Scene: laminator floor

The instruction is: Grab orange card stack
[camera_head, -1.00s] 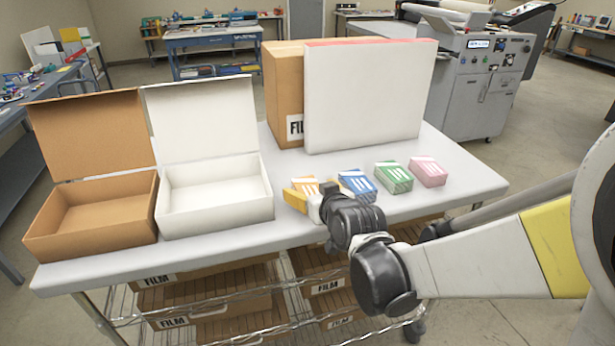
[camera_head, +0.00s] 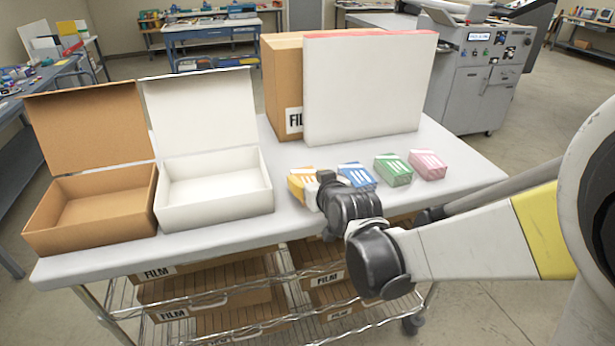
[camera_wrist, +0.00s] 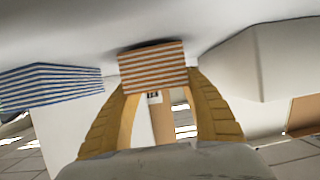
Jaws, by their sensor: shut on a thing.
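The orange card stack (camera_head: 303,175) is at the left end of a row of card stacks on the grey table, partly hidden behind my gripper (camera_head: 306,190). In the wrist view the orange-and-white striped edge of the orange card stack (camera_wrist: 153,68) sits between the two yellow fingers of my gripper (camera_wrist: 155,85). The fingers are shut on its sides. It appears at table height; whether it touches the table is hard to tell.
A blue card stack (camera_head: 357,177) is close on the right, then a green stack (camera_head: 394,169) and a pink stack (camera_head: 428,165). An open white box (camera_head: 215,212) and an open brown box (camera_head: 90,232) stand left. A large white box (camera_head: 365,90) stands behind.

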